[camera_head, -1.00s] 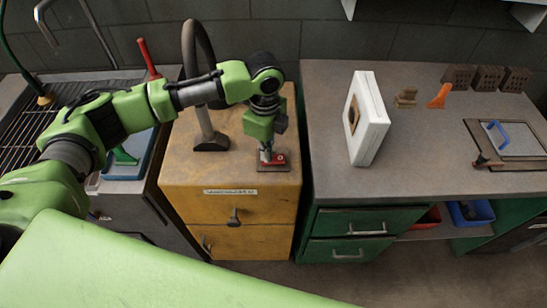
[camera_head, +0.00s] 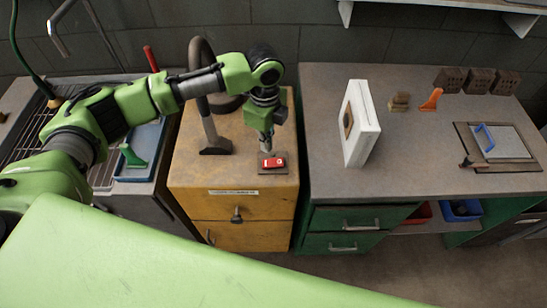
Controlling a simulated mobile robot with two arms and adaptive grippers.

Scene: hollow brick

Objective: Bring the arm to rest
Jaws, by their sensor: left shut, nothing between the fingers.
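My left arm comes in from the left and bends down over the yellow cabinet (camera_head: 240,205). My left gripper (camera_head: 266,147) points down, shut and empty, just behind and above a small red object (camera_head: 274,164) with a white mark. The red object lies on a dark square plate (camera_head: 284,169) on the cabinet top. I cannot tell whether the fingertips touch it. My right gripper is not in view.
A white upright panel (camera_head: 359,124) is on the green workbench (camera_head: 400,182) to the right. Hollow bricks (camera_head: 480,80) sit at the back. A blue tray (camera_head: 140,150) with a green tool lies left.

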